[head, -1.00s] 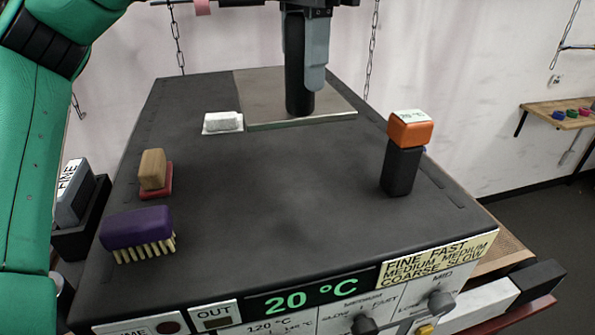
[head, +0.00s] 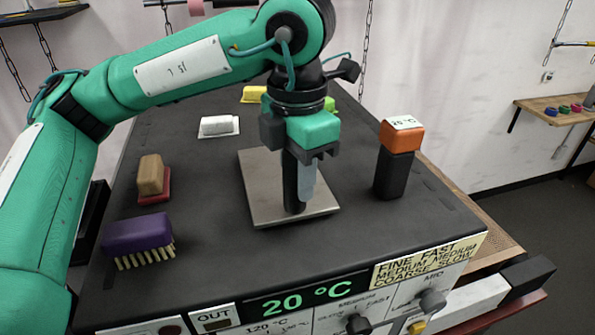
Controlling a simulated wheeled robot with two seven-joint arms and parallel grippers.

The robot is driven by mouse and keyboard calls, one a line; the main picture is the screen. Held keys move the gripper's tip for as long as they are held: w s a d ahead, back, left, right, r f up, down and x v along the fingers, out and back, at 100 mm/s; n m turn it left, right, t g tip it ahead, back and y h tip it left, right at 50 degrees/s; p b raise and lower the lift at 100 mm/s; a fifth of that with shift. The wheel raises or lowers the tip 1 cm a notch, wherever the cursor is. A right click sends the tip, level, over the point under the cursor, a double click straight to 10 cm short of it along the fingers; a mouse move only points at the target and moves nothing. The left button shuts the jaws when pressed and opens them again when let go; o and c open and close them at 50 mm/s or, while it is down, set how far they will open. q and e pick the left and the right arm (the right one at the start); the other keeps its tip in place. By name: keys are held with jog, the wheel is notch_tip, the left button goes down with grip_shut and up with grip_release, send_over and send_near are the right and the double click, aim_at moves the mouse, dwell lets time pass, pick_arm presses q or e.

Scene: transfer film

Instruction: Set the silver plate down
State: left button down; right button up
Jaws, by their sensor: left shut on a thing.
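The silver plate (head: 262,200) is a flat, square metal sheet near the middle of the dark worktop in the head view. It looks level; I cannot tell whether its underside touches the worktop or is just above it. My left gripper (head: 300,195) points straight down over the plate, with its fingers reaching to the plate's right half. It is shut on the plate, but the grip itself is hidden. My right gripper is not in view.
A black block with an orange top (head: 401,138) stands right of the plate. A purple brush (head: 137,235) and a wooden block on a red base (head: 151,175) are at left. A white block (head: 217,124) and a yellow item (head: 254,94) are behind.

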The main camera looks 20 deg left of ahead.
pick_arm(q)
jog(key=shift+f, duration=0.5)
jog(key=shift+f, duration=0.15)
jog(key=c, duration=1.1)
grip_release()
